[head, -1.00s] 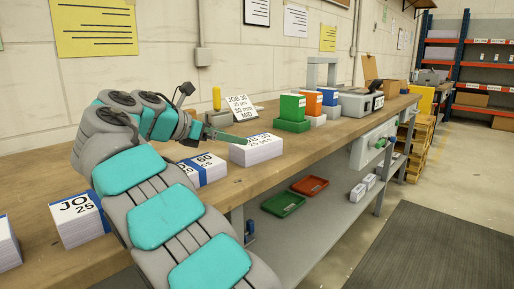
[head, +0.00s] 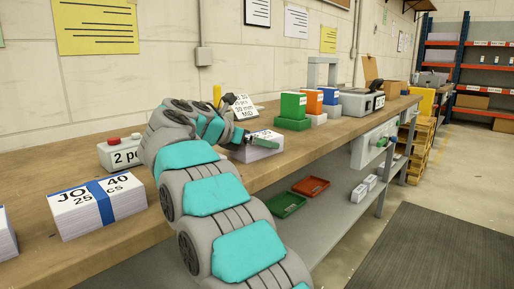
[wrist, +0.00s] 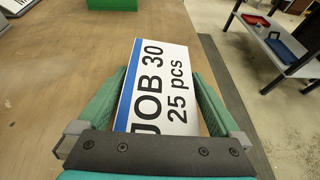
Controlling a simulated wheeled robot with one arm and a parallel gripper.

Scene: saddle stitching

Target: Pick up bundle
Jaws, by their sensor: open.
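A white bundle with a blue band, labelled "JOB 30 25 pcs" (wrist: 165,85), lies on the wooden workbench. In the head view this bundle (head: 257,152) is near the bench's front edge, partly covered by my gripper (head: 262,141). In the wrist view my gripper (wrist: 160,88) is open, with one green finger on each side of the bundle. Whether the fingers touch its sides I cannot tell. Another bundle, "JO… 40" (head: 75,212), stands at the left front of the bench.
A grey box with a red button (head: 117,153) stands behind my arm. Green (head: 293,107), orange (head: 314,103) and blue (head: 330,98) blocks stand farther right on the bench (head: 190,95). Green (head: 283,204) and red (head: 311,186) trays lie on the lower shelf.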

